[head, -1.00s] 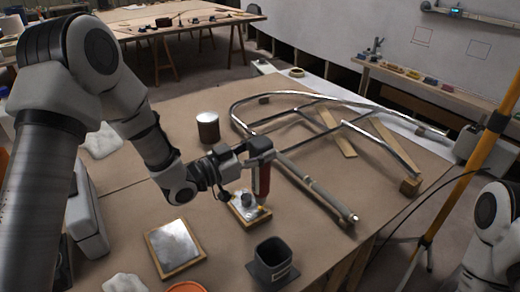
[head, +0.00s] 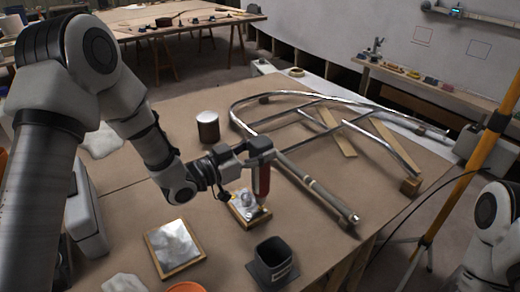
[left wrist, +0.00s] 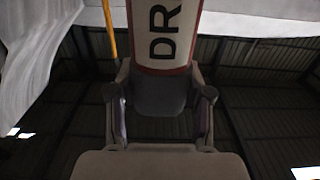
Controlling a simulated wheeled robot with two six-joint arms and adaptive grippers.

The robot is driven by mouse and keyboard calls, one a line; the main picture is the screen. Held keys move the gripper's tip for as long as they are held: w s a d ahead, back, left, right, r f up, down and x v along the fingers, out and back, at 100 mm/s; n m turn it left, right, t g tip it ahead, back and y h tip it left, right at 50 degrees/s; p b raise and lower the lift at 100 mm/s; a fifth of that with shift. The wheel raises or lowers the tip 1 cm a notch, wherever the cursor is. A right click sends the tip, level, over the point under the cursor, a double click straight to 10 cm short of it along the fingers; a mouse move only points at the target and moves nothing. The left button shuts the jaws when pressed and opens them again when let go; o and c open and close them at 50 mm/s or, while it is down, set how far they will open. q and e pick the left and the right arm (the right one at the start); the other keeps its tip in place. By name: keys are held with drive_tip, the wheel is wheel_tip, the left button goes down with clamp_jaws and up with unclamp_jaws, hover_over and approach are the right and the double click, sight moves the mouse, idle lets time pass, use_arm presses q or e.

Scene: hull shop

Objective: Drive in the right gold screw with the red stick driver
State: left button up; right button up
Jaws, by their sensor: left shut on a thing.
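My left gripper (head: 261,156) is shut on the red stick driver (head: 263,182), which hangs upright below it. In the left wrist view the driver (left wrist: 163,30) shows a pale label with dark letters "DR" and a red band between my fingers. The driver's lower end is over the right side of a small wooden block (head: 238,219) with a shiny metal top and a grey round knob. Gold screws are too small to make out clearly. I cannot tell whether the tip touches one. My right gripper is out of view; only part of my right arm shows.
A dark square cup (head: 276,262) and a wood-edged metal plate (head: 175,246) stand in front of the block. A brown can (head: 208,127) is behind.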

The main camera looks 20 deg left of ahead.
use_arm(q)
drive_tip(key=shift+f+b, duration=0.5)
drive_tip(key=shift+f, duration=0.05)
idle(0.6)
drive_tip(key=shift+f+b, duration=0.35)
drive_tip(key=shift+b, duration=0.15)
idle(2.0)
drive_tip(key=shift+r, duration=0.1)
